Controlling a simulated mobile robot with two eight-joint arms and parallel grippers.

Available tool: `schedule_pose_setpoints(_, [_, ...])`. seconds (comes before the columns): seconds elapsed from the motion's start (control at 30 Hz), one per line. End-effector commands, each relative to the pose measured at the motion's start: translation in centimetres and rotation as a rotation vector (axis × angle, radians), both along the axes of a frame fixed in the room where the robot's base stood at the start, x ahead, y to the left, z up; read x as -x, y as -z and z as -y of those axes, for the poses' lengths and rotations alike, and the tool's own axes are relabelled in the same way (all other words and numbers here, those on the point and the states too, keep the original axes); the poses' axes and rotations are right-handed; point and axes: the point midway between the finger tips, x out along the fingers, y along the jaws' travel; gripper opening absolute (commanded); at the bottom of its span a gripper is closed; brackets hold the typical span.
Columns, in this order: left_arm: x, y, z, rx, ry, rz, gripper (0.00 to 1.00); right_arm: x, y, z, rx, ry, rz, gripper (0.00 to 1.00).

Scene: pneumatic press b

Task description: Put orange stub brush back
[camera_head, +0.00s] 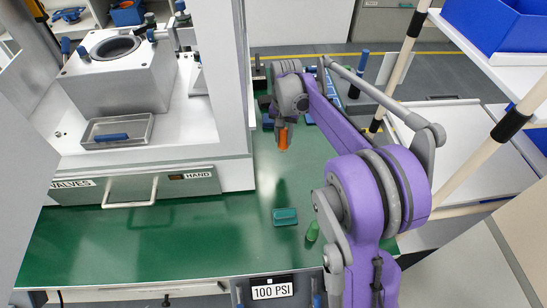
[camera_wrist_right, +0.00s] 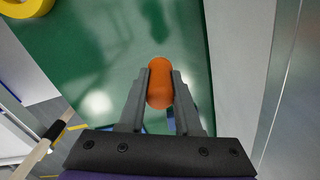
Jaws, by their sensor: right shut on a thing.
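The orange stub brush (camera_head: 283,139) is held by my right gripper (camera_head: 283,127) over the green bench top (camera_head: 150,240), right of the press's front column. In the right wrist view, the brush (camera_wrist_right: 160,88) sits upright in the picture between the two grey fingers, which are closed on its sides. The green surface (camera_wrist_right: 100,60) shows beyond it, with a shadow on it. I cannot tell how high the brush is above the bench. My left gripper is not in view.
The white press (camera_head: 120,130) stands on the left, with a tray (camera_head: 92,140) on its base. A teal block (camera_head: 285,216) and a green cylinder (camera_head: 313,231) stand near the bench's front. The bench's front middle is clear.

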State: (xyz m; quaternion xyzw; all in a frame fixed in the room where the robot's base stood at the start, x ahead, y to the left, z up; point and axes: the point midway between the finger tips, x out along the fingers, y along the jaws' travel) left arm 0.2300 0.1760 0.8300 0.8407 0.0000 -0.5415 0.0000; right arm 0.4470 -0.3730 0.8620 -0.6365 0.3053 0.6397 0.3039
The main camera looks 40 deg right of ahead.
Motion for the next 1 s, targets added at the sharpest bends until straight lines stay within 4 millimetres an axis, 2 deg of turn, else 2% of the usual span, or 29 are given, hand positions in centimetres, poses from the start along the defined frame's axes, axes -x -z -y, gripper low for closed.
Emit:
schedule_pose_setpoints(0.47, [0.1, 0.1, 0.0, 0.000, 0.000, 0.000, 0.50, 0.0, 0.4, 0.0, 0.000, 0.000, 0.000, 0.00])
schedule_pose_setpoints(0.7, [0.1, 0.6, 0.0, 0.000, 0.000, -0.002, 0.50, 0.0, 4.2, 0.0, 0.000, 0.000, 0.000, 0.00])
schedule_pose_setpoints(0.87, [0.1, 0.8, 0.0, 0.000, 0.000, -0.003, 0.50, 0.0, 5.7, 0.0, 0.000, 0.000, 0.000, 0.00])
schedule_pose_setpoints(1.0, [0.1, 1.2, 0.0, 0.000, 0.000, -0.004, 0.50, 0.1, 8.0, 0.0, 0.000, 0.000, 0.000, 0.00])
